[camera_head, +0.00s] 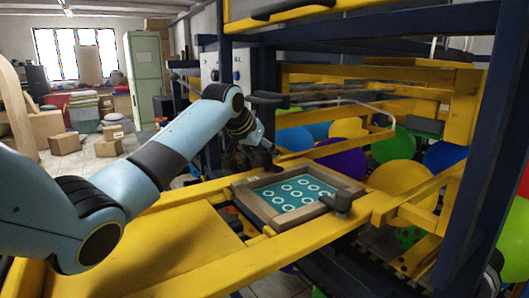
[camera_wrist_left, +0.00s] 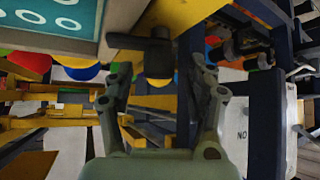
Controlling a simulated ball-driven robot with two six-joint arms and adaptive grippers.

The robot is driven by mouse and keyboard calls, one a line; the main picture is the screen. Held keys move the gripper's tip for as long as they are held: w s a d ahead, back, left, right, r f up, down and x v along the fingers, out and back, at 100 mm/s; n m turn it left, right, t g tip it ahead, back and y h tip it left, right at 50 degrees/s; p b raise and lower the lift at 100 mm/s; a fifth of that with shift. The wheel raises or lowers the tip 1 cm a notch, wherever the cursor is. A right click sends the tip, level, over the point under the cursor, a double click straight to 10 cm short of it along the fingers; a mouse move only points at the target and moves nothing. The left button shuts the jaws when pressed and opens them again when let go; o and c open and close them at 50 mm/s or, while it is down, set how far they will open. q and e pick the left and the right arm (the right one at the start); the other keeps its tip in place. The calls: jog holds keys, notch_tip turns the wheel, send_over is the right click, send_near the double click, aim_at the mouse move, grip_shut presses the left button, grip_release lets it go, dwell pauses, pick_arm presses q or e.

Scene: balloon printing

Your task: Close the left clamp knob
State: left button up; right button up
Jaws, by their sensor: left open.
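The printing frame (camera_head: 243,190) is a wooden frame around a teal screen (camera_head: 290,192) with white rings, lying on the yellow machine bed. My left gripper (camera_head: 258,158) is at the frame's far left corner. In the left wrist view my left gripper (camera_wrist_left: 160,75) is open, with a dark clamp knob (camera_wrist_left: 157,52) in line between its two fingers, beside the frame. I see no finger closed on it; whether a finger touches it I cannot tell. Another dark clamp knob (camera_head: 338,201) sits on the frame's right side. My right gripper is not in view.
Several coloured balloons (camera_head: 400,182) lie behind the frame, among yellow beams. A dark blue post (camera_head: 475,165) stands at the right. The yellow bed (camera_head: 180,240) in front of my left arm is clear. Cardboard boxes (camera_head: 66,143) lie on the floor at the back left.

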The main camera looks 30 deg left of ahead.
pick_arm(q)
jog(key=shift+w+f, duration=0.35)
jog(key=shift+f, duration=0.05)
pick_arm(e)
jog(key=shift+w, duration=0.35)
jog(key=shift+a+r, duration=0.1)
pick_arm(q)
grip_shut()
jog(key=shift+r+m+h+p, duration=0.1)
jog(key=shift+m+h+p, duration=0.3)
jog(key=shift+m+h, duration=0.8)
jog(key=shift+m, duration=0.4)
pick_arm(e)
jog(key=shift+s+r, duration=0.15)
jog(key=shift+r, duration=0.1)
pick_arm(q)
grip_release()
jog(key=v, duration=1.2)
